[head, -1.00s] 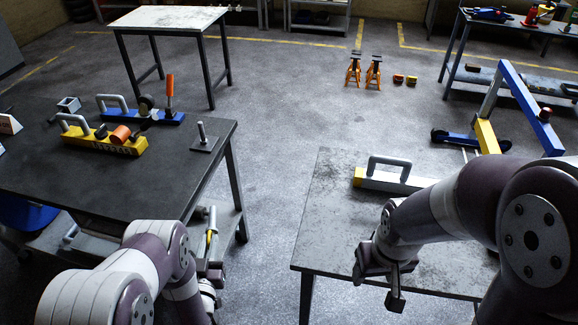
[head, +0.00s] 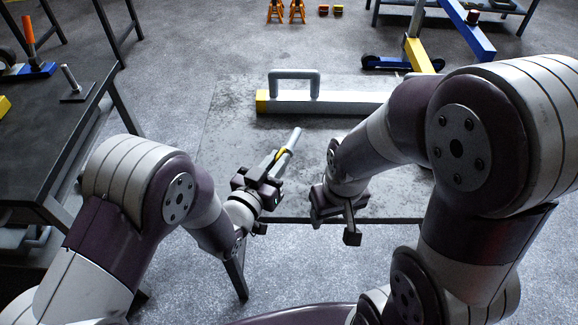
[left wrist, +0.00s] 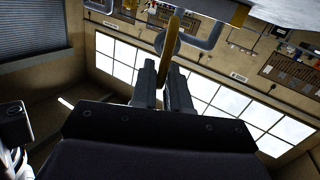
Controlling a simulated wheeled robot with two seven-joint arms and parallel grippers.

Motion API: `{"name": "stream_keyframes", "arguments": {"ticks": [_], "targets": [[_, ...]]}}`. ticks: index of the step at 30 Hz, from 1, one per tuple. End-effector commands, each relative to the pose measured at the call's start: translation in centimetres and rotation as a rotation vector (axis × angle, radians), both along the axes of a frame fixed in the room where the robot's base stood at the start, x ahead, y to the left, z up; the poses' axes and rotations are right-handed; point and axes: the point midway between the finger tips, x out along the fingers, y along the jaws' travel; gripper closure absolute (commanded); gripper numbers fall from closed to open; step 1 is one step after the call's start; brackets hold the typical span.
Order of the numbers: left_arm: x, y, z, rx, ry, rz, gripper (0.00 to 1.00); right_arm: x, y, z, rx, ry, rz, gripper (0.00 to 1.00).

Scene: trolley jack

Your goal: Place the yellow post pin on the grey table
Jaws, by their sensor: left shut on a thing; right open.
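The yellow post pin (head: 289,146) is a grey rod with a yellow band. My left gripper (head: 267,178) is shut on it and holds it tilted, its free end pointing up and right in the head view. In the left wrist view the pin's yellow part (left wrist: 172,38) stands between the fingers (left wrist: 164,84). The grey table (head: 225,135) has a scuffed top, and the pin appears over its near part. I cannot tell the exact height. My right gripper (head: 335,222) is open and empty at the table's near edge.
A grey bar with a yellow end and a handle (head: 330,103) lies along the far part of the grey table. A dark table (head: 30,125) with a post on a plate (head: 73,85) stands at left. The grey table's left part is clear.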

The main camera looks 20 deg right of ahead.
Motion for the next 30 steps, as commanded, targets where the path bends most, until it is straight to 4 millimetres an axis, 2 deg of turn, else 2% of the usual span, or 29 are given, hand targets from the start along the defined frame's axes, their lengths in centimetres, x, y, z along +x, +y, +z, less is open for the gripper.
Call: {"name": "stream_keyframes", "arguments": {"ticks": [4,11,23,24,26,30], "targets": [[1.6,-1.3,-1.2,-0.001,-0.001,0.000,1.00,0.0,0.0,-0.2,0.000,0.000,0.000,0.40],[1.8,-1.4,-5.0,0.001,0.001,0.001,1.00,0.0,0.0,-0.6,0.000,0.000,0.000,0.40],[1.8,-1.3,-5.8,-0.001,-0.001,0.001,1.00,0.0,0.0,-1.0,0.000,0.000,0.000,0.40],[1.8,-1.3,-5.7,0.000,0.000,0.002,0.75,0.0,0.0,-0.9,0.000,0.000,0.000,0.40],[1.8,-1.3,-5.7,0.000,0.000,0.002,0.59,0.0,0.0,-0.8,0.000,0.000,0.000,0.40],[1.8,-1.3,-5.7,0.000,0.000,0.002,0.59,0.0,0.0,-0.8,0.000,0.000,0.000,0.40]]}}
